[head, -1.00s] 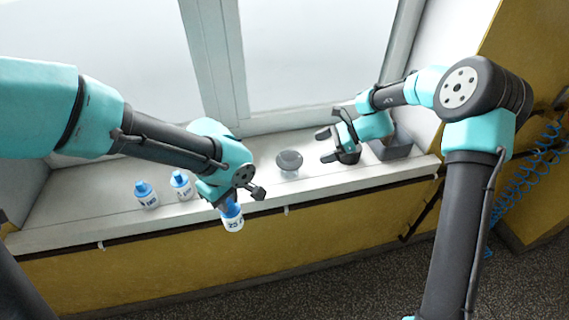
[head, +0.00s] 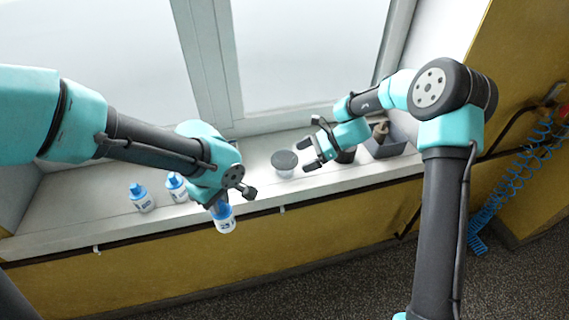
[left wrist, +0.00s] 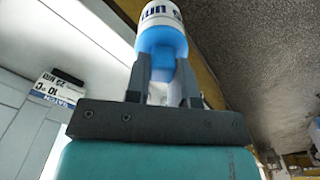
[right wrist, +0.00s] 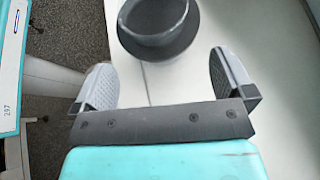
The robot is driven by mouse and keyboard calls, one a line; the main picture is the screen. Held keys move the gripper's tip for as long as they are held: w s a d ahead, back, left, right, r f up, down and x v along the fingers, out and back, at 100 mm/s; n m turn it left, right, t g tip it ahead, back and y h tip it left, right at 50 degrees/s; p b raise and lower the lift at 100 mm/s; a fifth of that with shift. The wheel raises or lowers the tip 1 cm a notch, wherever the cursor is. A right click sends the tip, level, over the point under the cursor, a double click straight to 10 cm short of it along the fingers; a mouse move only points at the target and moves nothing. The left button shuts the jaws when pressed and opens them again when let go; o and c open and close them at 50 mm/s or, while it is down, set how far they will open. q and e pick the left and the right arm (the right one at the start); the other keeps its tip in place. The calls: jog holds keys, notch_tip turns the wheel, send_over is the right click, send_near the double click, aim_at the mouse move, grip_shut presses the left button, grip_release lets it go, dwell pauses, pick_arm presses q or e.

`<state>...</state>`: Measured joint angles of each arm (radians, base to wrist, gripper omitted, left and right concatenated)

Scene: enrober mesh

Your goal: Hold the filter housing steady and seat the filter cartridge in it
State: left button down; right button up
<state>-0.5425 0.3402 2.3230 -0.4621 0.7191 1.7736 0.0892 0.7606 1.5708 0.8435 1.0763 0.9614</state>
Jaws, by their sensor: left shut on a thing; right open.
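The filter cartridge (head: 224,222), white with a blue top and dark print, is in my left gripper (head: 232,205). That gripper is shut on its blue end, and the cartridge hangs in front of the sill's edge. The left wrist view shows both fingers (left wrist: 164,82) on the blue part of the cartridge (left wrist: 160,32). The filter housing, a grey round cup with a wide flange (head: 284,160), stands on the sill. My right gripper (head: 313,144) is open just right of it. In the right wrist view the housing (right wrist: 155,38) lies beyond the open, empty fingers (right wrist: 165,82).
Two more blue-topped white bottles (head: 142,198) (head: 176,188) stand on the sill at left. A grey bin (head: 388,148) with something brown in it stands at the right end. The window rises behind.

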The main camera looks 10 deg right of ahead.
aim_at(288, 164)
jog(key=shift+x, duration=3.3)
jog(key=shift+c, duration=0.3)
jog(key=shift+c, duration=1.4)
